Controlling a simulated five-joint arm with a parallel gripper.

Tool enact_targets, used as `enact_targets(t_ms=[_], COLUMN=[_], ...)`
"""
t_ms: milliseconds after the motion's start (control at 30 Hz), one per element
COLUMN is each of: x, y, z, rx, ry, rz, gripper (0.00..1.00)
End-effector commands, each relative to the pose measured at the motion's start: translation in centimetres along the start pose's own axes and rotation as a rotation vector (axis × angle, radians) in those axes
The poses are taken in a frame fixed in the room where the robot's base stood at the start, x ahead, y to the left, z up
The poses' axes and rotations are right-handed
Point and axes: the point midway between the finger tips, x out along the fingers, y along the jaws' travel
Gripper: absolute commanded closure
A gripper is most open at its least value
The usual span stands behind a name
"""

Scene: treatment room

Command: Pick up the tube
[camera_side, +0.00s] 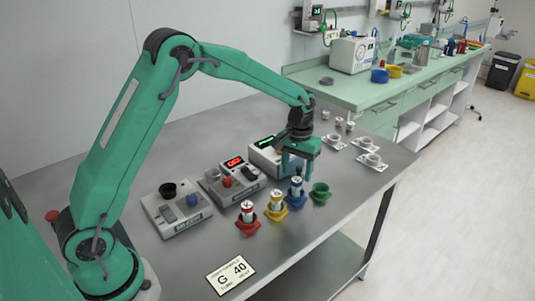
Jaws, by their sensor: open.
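Several small tubes with white labels stand upright in coloured holders on the metal table. One tube (247,208) is in the red holder (247,227), one tube (277,198) is in the yellow holder (276,214), and one tube (296,186) is in the blue holder (296,202). The green holder (320,192) at the right of the row looks empty. My gripper (297,171) is open and points down just above the tube in the blue holder. I cannot tell whether its fingers are around the tube's top.
Devices with displays stand behind the holders, including one with a red display (234,162) and a grey one (178,210). Small white cup stands (371,160) are at the right. A card (230,275) lies at the front; the nearby tabletop is clear.

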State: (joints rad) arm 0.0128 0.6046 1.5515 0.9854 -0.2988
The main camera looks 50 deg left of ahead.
Motion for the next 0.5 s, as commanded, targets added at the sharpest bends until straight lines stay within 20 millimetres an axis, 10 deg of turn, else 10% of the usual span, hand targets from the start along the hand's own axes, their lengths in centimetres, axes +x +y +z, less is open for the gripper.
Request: enact_targets(t_ms=[500], x=[4.8], y=[0.1], z=[-0.1], rx=[0.0], ry=[-0.001], rz=[0.0], gripper=[0.46])
